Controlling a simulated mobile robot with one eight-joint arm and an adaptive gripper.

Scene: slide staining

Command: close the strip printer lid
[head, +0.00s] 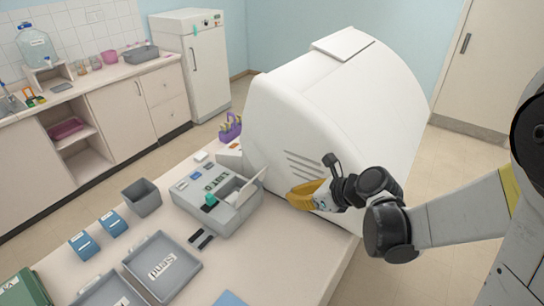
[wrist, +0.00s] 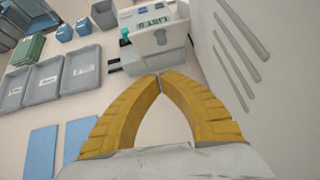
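The strip printer (head: 224,219) is a pale grey box on the bench, left of the big white machine. Its lid (head: 248,188) is a light flap that stands raised and tilted at the printer's right side. A small teal piece (head: 210,200) shows on the printer. My gripper (head: 296,195) has yellow fingers and is right of the printer, close to the white machine's side. In the wrist view, the fingertips (wrist: 160,75) meet with nothing between them, and the printer (wrist: 150,62) lies just beyond them. I cannot tell whether they touch it.
The large white machine (head: 340,110) with slotted vents stands close to my gripper. Grey labelled trays (head: 182,275), a dark grey bin (head: 142,198) and blue boxes (head: 113,223) occupy the left of the bench. Small black pieces (head: 200,239) lie before the printer. The bench's front right is mostly clear.

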